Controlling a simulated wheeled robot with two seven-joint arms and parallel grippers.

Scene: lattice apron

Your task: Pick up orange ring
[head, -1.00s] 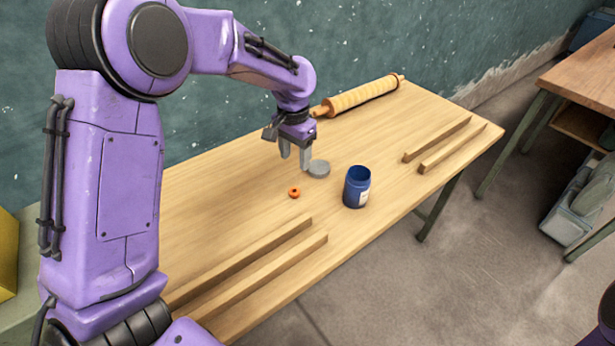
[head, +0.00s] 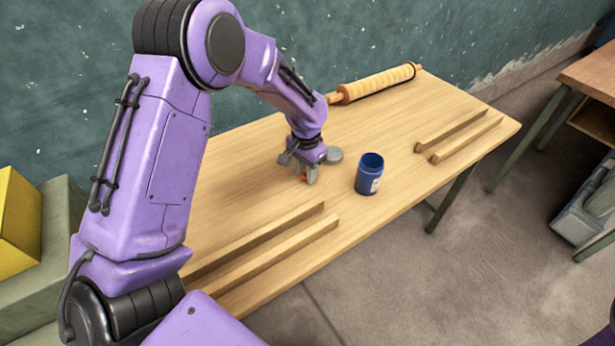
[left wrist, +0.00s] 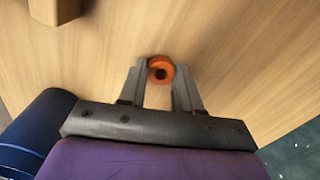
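The small orange ring (left wrist: 160,69) sits between the two fingertips of my left gripper (left wrist: 161,68) in the left wrist view. Both fingers appear to touch its sides, so the gripper looks shut on it. In the head view my left gripper (head: 306,175) points down at the table, and only a sliver of the ring (head: 303,178) shows between the fingers. The ring is at or very near the table top; I cannot tell if it is lifted. My right gripper is not in view.
A blue open jar (head: 369,176) stands right of the gripper on the wooden table (head: 240,205). A grey disc (head: 335,155) lies just behind the gripper. A rolling pin (head: 377,82) lies at the back. Wooden strips (head: 262,240) lie in front, with more strips (head: 452,131) at right.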

